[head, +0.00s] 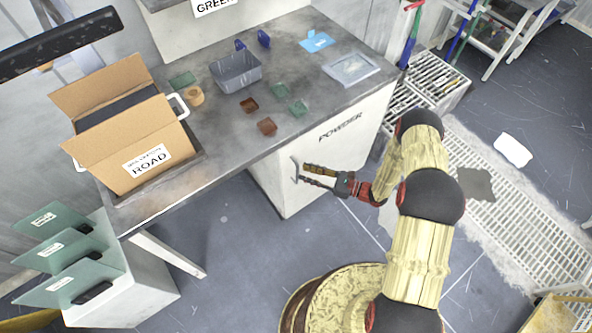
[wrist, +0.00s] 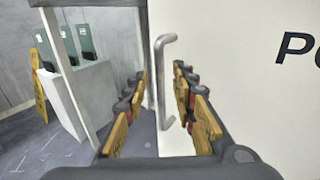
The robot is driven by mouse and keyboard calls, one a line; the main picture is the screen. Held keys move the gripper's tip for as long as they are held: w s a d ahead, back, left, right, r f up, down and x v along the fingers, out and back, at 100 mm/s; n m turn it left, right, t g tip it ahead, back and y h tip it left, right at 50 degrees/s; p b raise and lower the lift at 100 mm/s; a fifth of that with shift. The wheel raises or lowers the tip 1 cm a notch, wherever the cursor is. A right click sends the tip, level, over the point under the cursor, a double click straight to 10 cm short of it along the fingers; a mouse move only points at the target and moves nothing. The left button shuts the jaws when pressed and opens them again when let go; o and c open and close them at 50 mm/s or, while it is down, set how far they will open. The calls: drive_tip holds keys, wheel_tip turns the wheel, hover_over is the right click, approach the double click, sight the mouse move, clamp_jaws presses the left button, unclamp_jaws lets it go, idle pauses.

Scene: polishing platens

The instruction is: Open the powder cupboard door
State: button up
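The powder cupboard door (head: 335,148) is a white panel under the grey bench, lettered POWDER, and looks shut. In the wrist view the door (wrist: 240,70) fills the right side. Its grey vertical bar handle (wrist: 163,85) stands near the door's left edge. In the head view the handle (head: 295,168) is small and partly behind the fingertips. My gripper (head: 302,173) is open at the handle. In the wrist view the fingers of my gripper (wrist: 160,78) are spread, with the handle between them and a gap on both sides.
The bench top (head: 225,135) above carries a cardboard box (head: 118,155) marked ROAD, a grey bin (head: 236,72) and small coloured blocks. Green panels (head: 70,255) stand on a white cabinet at lower left. The floor (head: 235,230) before the cupboard is clear. White grating (head: 520,215) lies at right.

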sight(297, 170)
drive_tip(key=shift+b+x, duration=0.3)
drive_tip(key=shift+x, duration=1.9)
clamp_jaws()
